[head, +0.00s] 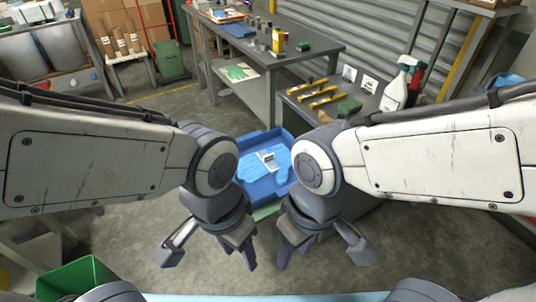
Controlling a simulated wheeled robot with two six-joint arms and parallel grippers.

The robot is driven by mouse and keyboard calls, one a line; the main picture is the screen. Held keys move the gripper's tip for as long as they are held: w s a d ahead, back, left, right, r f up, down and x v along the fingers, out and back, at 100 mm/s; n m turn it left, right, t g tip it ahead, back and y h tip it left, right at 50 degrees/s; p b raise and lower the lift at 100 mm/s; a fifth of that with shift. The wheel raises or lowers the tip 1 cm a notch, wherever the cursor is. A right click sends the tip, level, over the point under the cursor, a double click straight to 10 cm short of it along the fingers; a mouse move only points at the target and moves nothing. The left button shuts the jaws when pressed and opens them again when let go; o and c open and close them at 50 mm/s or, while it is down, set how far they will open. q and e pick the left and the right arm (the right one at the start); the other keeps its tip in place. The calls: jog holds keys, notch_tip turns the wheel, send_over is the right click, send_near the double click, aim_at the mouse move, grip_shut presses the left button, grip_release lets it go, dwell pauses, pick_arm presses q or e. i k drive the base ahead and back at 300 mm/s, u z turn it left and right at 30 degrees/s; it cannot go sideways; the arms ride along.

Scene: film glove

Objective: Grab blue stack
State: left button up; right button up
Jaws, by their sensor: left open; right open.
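A blue tray (264,188) sits in the middle of the head view, beyond and between my wrists. Light blue, glove-like film pieces (250,168) lie in it, with a small white label or card (268,158) on top. Whether they form one stack or several is hard to tell. My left gripper (211,248) is open and empty, on the near left side of the tray. My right gripper (322,248) is open and empty, on the near right side. Both are apart from the film pieces. My wrists hide the tray's left and right sides.
A long grey workbench (300,50) is farther back. A green bin (78,279) is at the lower left. Floor is clear at left centre.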

aim_at(253, 166)
jog(key=i, duration=0.1)
jog(key=u, duration=0.5)
jog(key=k, duration=1)
jog(key=z, duration=0.6)
jog(key=i, duration=0.55)
jog(key=z, duration=0.6)
jog(key=i, duration=0.8)
jog(key=u, duration=0.8)
jog(key=i, duration=0.8)
jog(key=u, duration=0.85)
